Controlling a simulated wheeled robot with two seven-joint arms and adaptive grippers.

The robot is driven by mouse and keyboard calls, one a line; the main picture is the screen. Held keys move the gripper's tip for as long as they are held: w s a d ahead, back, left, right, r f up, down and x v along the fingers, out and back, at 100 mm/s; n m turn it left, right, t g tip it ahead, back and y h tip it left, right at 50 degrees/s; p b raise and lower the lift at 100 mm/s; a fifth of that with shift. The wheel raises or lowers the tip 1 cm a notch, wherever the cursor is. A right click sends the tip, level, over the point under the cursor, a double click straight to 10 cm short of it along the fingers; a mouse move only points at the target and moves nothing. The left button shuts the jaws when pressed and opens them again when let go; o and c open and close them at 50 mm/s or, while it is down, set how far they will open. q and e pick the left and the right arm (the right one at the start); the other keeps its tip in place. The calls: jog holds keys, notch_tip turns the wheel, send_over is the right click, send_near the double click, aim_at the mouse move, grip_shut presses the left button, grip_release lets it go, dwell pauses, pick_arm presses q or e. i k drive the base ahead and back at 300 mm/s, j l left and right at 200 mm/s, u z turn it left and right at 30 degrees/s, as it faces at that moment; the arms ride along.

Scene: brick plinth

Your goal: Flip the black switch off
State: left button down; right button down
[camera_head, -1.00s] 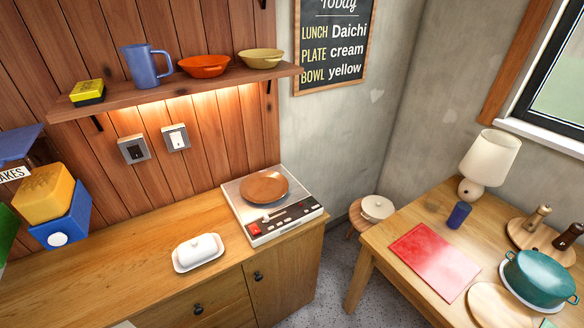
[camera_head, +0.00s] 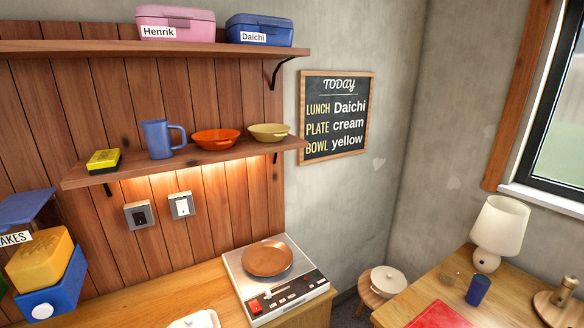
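The black switch (camera_head: 140,215) is a black rocker in a grey square plate on the wooden plank wall, below the lower shelf at the left. A white switch (camera_head: 181,205) in a similar plate is just to its right. The strip of wall under the shelf glows with warm light. The rocker is too small to tell its position surely. Neither of my grippers is in view.
The lower shelf (camera_head: 100,177) juts out above the switches and holds a yellow box, a blue mug (camera_head: 159,139) and two bowls. A turntable-like device (camera_head: 308,285) with a brown plate (camera_head: 267,258) stands on the counter. A blue-and-yellow dispenser (camera_head: 45,275) is at the left.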

aim_at(140, 218)
jog(key=u, duration=1.25)
